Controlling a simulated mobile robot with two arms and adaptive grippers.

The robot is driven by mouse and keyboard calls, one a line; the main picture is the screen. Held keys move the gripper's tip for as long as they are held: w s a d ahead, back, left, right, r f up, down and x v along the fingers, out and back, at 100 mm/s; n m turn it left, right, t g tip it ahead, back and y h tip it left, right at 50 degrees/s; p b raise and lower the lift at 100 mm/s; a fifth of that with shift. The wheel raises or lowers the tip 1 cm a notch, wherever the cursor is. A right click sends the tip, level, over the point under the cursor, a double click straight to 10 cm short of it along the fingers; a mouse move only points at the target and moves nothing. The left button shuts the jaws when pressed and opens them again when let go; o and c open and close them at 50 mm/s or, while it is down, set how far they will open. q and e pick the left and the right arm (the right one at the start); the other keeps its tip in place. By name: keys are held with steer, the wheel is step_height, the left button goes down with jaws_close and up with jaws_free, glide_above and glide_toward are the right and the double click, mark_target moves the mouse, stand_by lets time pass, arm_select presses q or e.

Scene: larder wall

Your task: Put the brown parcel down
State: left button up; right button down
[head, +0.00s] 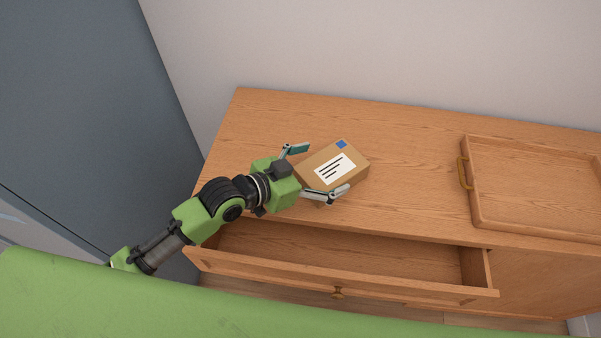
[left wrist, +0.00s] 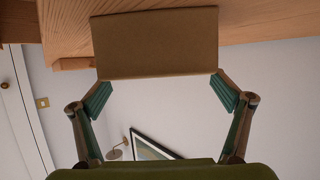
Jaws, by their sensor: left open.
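The brown parcel (head: 350,173) is a small box with a white label and a blue stamp on top. It rests on the wooden cabinet top (head: 400,145), near the front edge above the open drawer. My left gripper (head: 320,171) is open at the parcel's left end, with one finger on the far side and one on the near side. In the left wrist view the parcel (left wrist: 156,43) is just beyond the fingertips of the spread left gripper (left wrist: 160,96). My right gripper is not in view.
A wooden tray (head: 478,212) with a brass handle stands on the right of the cabinet top. An open, empty drawer (head: 340,258) juts out below the front edge. A grey-blue panel (head: 90,110) stands at the left. The cabinet top behind the parcel is clear.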

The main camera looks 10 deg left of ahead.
arm_select(q)
steer(key=b+v, duration=0.1)
steer(key=v, duration=0.6)
steer(key=shift+s+a+r, duration=0.1)
steer(key=shift+s+a, duration=0.15)
steer(key=shift+a, duration=0.05)
steer(key=shift+s+a+r, duration=0.3)
steer(key=shift+s, duration=0.05)
